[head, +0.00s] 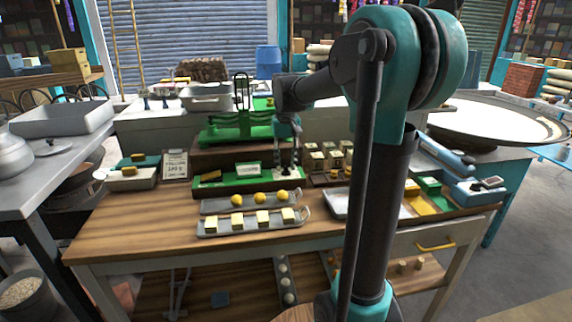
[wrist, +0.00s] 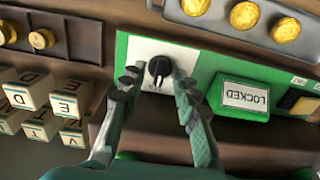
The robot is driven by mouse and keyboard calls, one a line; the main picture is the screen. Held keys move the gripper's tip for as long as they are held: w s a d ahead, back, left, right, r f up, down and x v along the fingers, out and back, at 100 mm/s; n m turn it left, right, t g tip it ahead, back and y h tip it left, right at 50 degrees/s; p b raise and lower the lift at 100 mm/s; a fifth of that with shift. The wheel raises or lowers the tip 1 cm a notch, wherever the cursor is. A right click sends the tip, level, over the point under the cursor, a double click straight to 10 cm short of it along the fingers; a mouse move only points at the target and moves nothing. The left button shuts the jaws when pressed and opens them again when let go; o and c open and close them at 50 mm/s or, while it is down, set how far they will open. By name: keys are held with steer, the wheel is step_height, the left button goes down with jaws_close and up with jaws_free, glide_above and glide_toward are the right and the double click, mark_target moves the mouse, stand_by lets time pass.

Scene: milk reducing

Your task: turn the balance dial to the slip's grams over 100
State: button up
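The balance dial (wrist: 159,66), a black knob on a white plate, sits on a long green base (wrist: 125,48) in the wrist view. My gripper (wrist: 158,82) is open, one finger on each side of the knob, with small gaps visible; its depth relative to the knob is hard to tell. In the head view my gripper (head: 288,160) points down at the right part of the green base (head: 215,184) and hides most of the dial. The green balance (head: 240,128) stands behind. A paper slip on a board (head: 175,165) leans at the left; its writing is too small to read.
A "LOCKED" sign (wrist: 245,95) sits on the green base beside the dial. Lettered cubes (wrist: 32,90) stand close to my gripper's left in the wrist view. Trays with yellow balls (head: 260,198) and pale blocks (head: 250,217) lie in front. The table's front left is clear.

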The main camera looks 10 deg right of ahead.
steer(key=shift+f, duration=0.35)
steer(key=shift+c, duration=0.5)
jaws_close()
steer(key=shift+n, duration=0.4)
steer(key=n, duration=0.5)
steer(key=shift+n, duration=0.3)
steer(key=n, duration=0.5)
steer(key=shift+n, duration=0.4)
